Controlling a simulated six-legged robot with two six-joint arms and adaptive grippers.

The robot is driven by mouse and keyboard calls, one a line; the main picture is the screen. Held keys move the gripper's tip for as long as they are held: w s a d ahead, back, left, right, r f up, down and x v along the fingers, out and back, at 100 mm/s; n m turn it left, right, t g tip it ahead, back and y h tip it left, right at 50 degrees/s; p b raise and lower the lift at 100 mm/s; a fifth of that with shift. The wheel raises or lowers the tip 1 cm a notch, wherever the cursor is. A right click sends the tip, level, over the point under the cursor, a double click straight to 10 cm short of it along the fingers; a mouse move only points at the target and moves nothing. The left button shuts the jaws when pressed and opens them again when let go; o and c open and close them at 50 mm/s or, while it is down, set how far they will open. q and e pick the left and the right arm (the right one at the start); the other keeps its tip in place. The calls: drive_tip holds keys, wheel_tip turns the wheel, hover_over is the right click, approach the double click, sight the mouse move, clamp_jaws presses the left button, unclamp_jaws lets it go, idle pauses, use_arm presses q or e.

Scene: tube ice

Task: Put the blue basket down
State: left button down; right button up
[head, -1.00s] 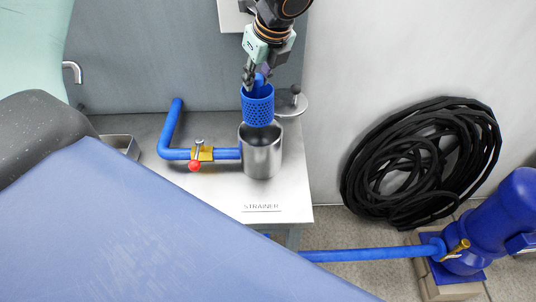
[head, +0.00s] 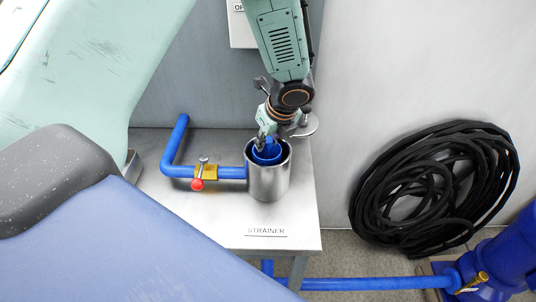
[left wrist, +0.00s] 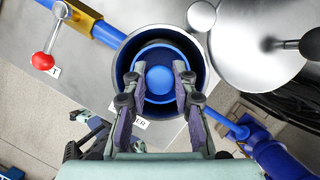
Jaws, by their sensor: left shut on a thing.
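The blue basket (head: 267,154) sits down inside the steel strainer pot (head: 268,184), with only its upper rim showing in the head view. In the left wrist view the blue basket (left wrist: 160,52) lies within the round opening of the strainer pot (left wrist: 204,45), with a dark gap around it. My left gripper (head: 265,142) reaches down from above into the pot's mouth. In the left wrist view my left gripper (left wrist: 157,75) has its fingers on either side of the basket's round blue middle and is shut on it. The basket's bottom is hidden. My right gripper is not in view.
A blue pipe with a brass valve (head: 205,171) and red knob joins the pot's left side. The round steel lid (head: 304,125) is behind the pot, partly hidden by my arm. A STRAINER label (head: 266,231) lies in front. A black hose coil (head: 432,190) leans on the wall.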

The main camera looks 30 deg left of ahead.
sight(269, 152)
use_arm(q)
drive_tip(key=shift+d+f, duration=0.1)
drive_tip(key=shift+f, duration=0.2)
drive_tip(key=f, duration=0.1)
drive_tip(key=f+b, duration=0.1)
drive_tip(key=f, duration=0.1)
drive_tip(key=shift+s, duration=0.2)
drive_tip(key=shift+f, duration=0.15)
drive_tip(key=shift+w+f, duration=0.1)
drive_tip(key=shift+w, duration=0.15)
drive_tip(key=shift+s+f, duration=0.2)
drive_tip(key=c, duration=1.5)
unclamp_jaws()
drive_tip(key=shift+f, duration=0.1)
drive_tip(key=o, duration=0.4)
drive_tip(key=shift+w, duration=0.2)
drive_tip(key=shift+s, duration=0.1)
